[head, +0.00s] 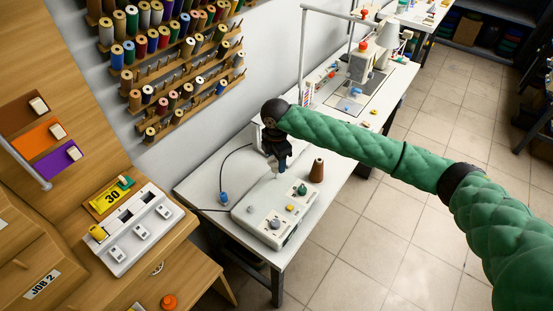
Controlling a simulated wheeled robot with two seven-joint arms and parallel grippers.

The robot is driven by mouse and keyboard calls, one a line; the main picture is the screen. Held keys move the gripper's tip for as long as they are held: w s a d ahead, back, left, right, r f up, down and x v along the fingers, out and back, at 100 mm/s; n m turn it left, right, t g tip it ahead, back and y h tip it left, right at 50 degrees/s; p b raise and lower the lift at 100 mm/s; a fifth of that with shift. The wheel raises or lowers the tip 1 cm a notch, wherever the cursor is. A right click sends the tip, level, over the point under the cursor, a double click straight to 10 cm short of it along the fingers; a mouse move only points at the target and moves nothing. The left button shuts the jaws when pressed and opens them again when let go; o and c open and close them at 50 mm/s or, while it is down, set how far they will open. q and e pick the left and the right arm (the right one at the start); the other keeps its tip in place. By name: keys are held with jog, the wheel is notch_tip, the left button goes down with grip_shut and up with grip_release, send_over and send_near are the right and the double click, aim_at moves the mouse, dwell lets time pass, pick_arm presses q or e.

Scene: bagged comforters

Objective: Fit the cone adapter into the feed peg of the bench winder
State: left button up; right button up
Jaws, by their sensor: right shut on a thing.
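The bench winder (252,214) is a low white box with knobs on a white table. My right gripper (283,162) hangs pointing down over the back part of the winder. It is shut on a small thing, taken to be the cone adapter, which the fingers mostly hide. A pale, narrow upright shape shows just under the fingertips and may be the feed peg. I cannot tell whether the held piece touches it. My left gripper is not in view.
A brown cone (317,170) and a green knob (302,189) stand close right of the gripper. A blue piece (224,197) with a dark cable lies left of the winder. A thread rack (170,60) hangs on the wall behind. A sewing machine (362,65) stands farther back.

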jog(key=shift+p, duration=1.1)
dwell(1.7)
jog(key=shift+f+b, duration=0.6)
jog(key=shift+f, duration=1.7)
dwell(1.9)
jog(key=o, duration=1.5)
